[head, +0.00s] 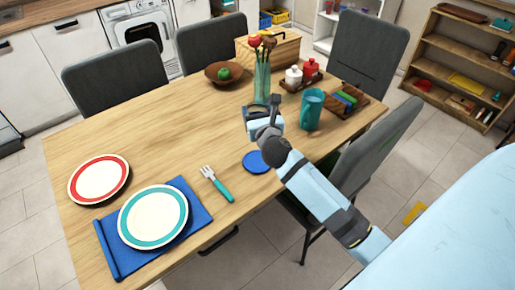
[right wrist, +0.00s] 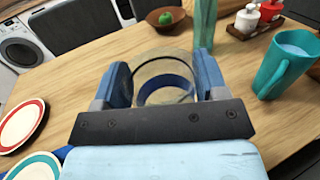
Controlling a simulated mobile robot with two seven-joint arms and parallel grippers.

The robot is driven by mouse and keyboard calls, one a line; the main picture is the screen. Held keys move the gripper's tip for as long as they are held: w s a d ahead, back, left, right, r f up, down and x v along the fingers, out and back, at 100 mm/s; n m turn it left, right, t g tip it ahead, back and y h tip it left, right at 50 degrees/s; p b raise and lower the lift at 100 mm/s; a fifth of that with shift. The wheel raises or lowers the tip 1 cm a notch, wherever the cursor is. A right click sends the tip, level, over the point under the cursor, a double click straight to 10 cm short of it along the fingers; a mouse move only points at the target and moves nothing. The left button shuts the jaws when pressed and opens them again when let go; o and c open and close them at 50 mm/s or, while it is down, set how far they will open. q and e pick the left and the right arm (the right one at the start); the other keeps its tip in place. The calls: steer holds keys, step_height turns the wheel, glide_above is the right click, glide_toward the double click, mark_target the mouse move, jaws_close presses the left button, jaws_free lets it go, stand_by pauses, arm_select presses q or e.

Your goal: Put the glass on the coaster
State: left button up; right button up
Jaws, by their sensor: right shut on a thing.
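My right gripper (head: 264,120) is over the table, with its arm coming in from the lower right. In the right wrist view the gripper (right wrist: 160,82) is shut on a clear glass (right wrist: 163,65), with one blue finger on each side. Blue shows through the glass; I cannot tell whether it is part of the glass. The blue round coaster (head: 257,162) lies bare on the table near the front edge, just below the gripper in the head view. The gripper and wrist hide most of the glass in the head view. My left gripper is not in view.
A teal pitcher (head: 312,109) and a tall vase (head: 262,83) stand close to the gripper. A fork (head: 216,184) lies left of the coaster. A teal-rimmed plate (head: 153,217) and a red-rimmed plate (head: 98,180) are at the left. The table's middle is clear.

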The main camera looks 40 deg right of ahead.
step_height(320, 180, down, 9)
steer(key=shift+r+b, duration=0.2)
steer(key=shift+b, duration=1.05)
step_height(320, 180, down, 4)
steer(key=shift+f+b, duration=0.15)
steer(key=shift+b, duration=0.9)
steer(key=shift+f, duration=0.1)
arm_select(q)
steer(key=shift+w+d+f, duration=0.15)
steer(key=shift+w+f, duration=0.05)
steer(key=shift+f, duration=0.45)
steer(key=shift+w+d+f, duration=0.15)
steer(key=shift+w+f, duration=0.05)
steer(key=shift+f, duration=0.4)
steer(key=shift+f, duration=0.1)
arm_select(e)
steer(key=shift+f, duration=0.1)
steer(key=o, duration=1)
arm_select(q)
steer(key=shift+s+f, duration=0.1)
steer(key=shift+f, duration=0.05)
